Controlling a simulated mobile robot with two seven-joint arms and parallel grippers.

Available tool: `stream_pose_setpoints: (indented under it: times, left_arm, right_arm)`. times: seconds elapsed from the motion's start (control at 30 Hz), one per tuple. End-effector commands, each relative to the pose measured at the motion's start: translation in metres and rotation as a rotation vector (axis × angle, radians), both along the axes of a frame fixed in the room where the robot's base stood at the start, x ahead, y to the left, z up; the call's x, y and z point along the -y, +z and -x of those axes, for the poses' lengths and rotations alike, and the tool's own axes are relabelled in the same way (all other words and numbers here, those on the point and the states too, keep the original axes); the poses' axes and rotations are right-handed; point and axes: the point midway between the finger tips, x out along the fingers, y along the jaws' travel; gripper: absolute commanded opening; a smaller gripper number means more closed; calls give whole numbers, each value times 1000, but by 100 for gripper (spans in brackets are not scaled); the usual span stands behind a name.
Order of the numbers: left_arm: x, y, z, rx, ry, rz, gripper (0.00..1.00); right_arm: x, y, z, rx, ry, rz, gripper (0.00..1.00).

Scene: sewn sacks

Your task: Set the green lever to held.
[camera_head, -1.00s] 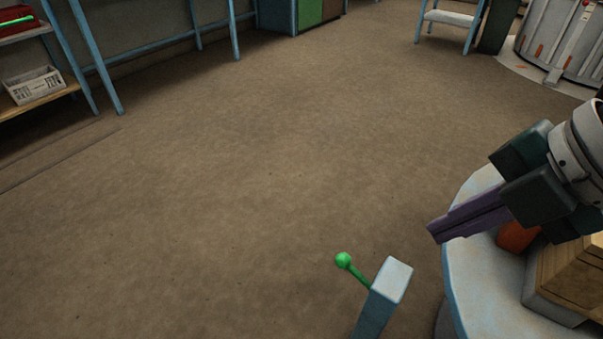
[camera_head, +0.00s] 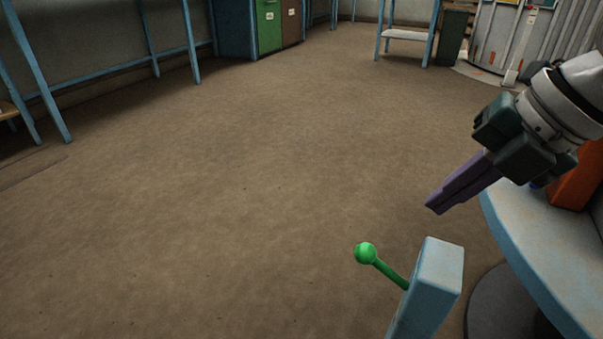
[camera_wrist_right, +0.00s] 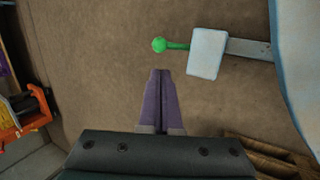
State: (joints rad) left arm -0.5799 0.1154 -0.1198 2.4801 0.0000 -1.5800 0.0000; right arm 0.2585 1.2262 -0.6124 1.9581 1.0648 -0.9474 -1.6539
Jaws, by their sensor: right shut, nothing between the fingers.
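The green lever (camera_head: 382,264) has a round knob and a thin rod. It sticks out to the upper left from a pale blue-grey post (camera_head: 437,273) at the bottom of the head view. My right gripper (camera_head: 432,206) has purple fingers, shut and empty, above and to the right of the knob in the head view, apart from it. In the right wrist view, the shut fingertips (camera_wrist_right: 160,72) point toward the lever (camera_wrist_right: 170,45), with a gap between them. The post's head (camera_wrist_right: 208,53) is right of the knob there. My left gripper is not in view.
A round table (camera_head: 545,228) with a blue edge stands at the right, with an orange object (camera_head: 577,178) on it. The brown floor (camera_head: 220,200) left of the lever is clear. Green and brown cabinets (camera_head: 268,25) and blue-legged furniture stand far back.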

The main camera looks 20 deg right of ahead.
Motion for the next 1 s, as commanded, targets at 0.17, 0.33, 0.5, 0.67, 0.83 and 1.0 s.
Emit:
stream_pose_setpoints:
  times: [0.17, 0.33, 0.5, 0.67, 0.83, 1.0]
  left_arm:
    - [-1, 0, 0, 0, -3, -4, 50]
    - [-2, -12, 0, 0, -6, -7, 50]
    - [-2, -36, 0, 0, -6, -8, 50]
    - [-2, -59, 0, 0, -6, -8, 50]
    - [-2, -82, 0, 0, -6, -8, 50]
    - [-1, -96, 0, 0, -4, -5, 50]
  right_arm:
    - [0, -1, 0, -1, 0, -1, 0]
    - [-4, -15, -5, 0, -1, -5, 0]
    - [-11, -47, -18, 1, -2, -7, 0]
    - [-17, -79, -32, 0, -2, -5, 0]
    - [-23, -108, -45, 1, -1, -3, 0]
    - [-27, -123, -53, 0, 0, -2, 0]
